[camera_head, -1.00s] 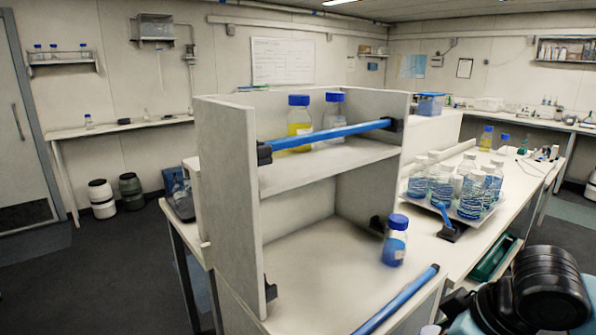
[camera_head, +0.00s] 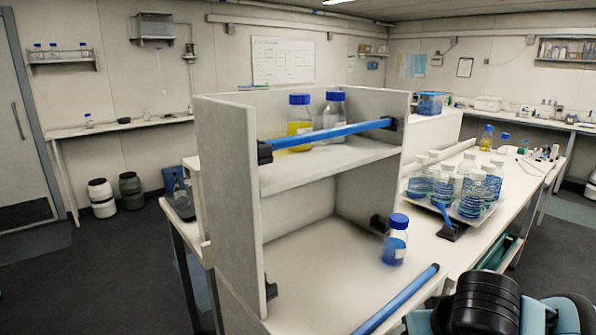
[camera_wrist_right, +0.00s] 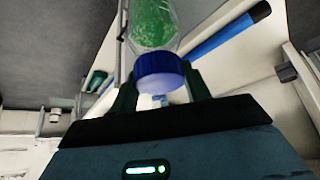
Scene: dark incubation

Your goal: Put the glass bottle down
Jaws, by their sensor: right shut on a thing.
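In the right wrist view, a clear glass bottle (camera_wrist_right: 152,22) with green contents and a blue cap (camera_wrist_right: 160,80) is between the fingers of my right gripper (camera_wrist_right: 160,84), which is shut on it near the cap. The far end of the bottle is cut off by the frame's top edge. In the head view my right arm is at the bottom right, and its gripper and the held bottle are out of frame. My left gripper is in neither view.
A grey shelf unit (camera_head: 228,180) has two bottles on top and a blue-capped bottle (camera_head: 395,243) on its lower board (camera_head: 330,265). A blue rail (camera_head: 398,300) runs along the front edge. A tray of several bottles (camera_head: 452,211) stands right. The lower board's middle is clear.

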